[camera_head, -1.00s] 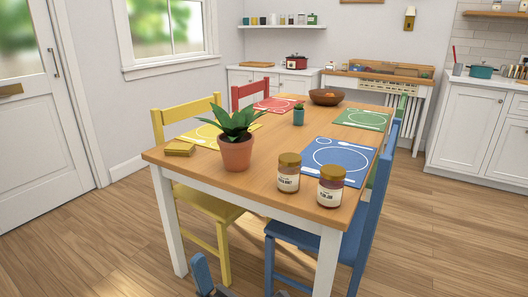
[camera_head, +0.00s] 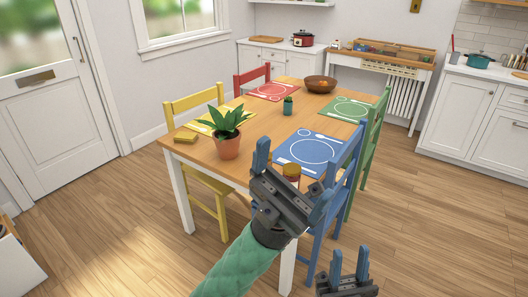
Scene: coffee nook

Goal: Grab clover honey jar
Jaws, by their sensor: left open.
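A jar with a golden lid (camera_head: 292,170) stands on the wooden table near its front right corner, mostly hidden behind my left gripper. Its label cannot be read here, so I cannot tell whether it is the clover honey jar. A second jar, seen earlier to its right, is hidden behind the gripper now. My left gripper (camera_head: 294,163) is open, its blue fingers spread in front of the jar in the picture. Contact cannot be told. My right gripper (camera_head: 349,262) is open and empty at the bottom of the picture, well below the table edge.
A potted plant (camera_head: 229,146) and yellow napkins or sponge (camera_head: 186,137) are on the table's left. A blue placemat (camera_head: 309,149) lies behind the jar. A blue chair (camera_head: 343,170) stands close at the table's right side. A wooden bowl (camera_head: 320,84) is at the far end.

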